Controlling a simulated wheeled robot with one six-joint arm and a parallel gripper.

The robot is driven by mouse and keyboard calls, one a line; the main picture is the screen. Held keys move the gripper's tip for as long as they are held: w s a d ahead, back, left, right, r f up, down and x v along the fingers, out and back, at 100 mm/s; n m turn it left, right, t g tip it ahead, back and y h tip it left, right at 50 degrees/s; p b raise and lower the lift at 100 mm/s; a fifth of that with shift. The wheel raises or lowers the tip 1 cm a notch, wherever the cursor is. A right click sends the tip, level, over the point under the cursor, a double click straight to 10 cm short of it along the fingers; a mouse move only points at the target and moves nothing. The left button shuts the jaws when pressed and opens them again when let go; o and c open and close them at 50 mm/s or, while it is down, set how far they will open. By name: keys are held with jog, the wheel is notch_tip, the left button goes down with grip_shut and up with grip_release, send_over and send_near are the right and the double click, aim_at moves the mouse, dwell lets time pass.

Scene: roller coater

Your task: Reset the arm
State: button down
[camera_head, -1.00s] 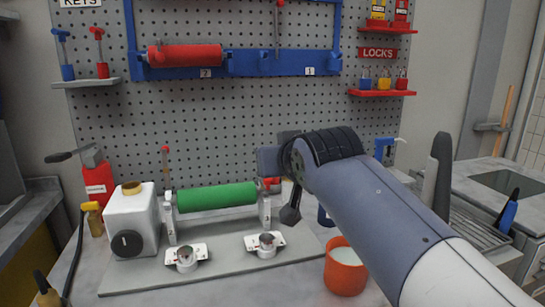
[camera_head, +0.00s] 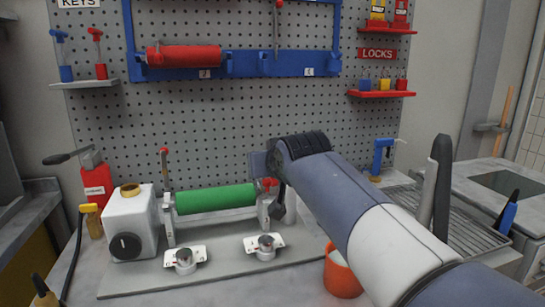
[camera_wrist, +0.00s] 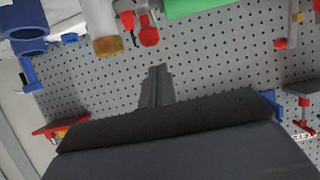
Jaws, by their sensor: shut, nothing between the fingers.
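My arm reaches in from the lower right in the head view, with the wrist in front of the pegboard. The green roller (camera_wrist: 195,6) shows at the top edge of that view.
A white container (camera_head: 130,225) stands left of the roller. Two white clamps (camera_head: 185,260) lie on the base plate before it. An orange cup (camera_head: 341,275) is partly behind my arm. A red roller (camera_head: 185,56) hangs on a blue rack. A blue tool (camera_head: 381,153) stands at the right.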

jog(key=w+r+g+p, duration=0.2)
jog(key=p, duration=0.5)
jog(key=w+a+r+g+h+p, duration=0.1)
jog(key=w+g+p, duration=0.1)
jog(key=p, duration=0.5)
jog(key=shift+r+g, duration=0.3)
jog(key=shift+r, duration=0.1)
jog(key=shift+a+f+p, duration=0.1)
jog(key=shift+p, duration=0.35)
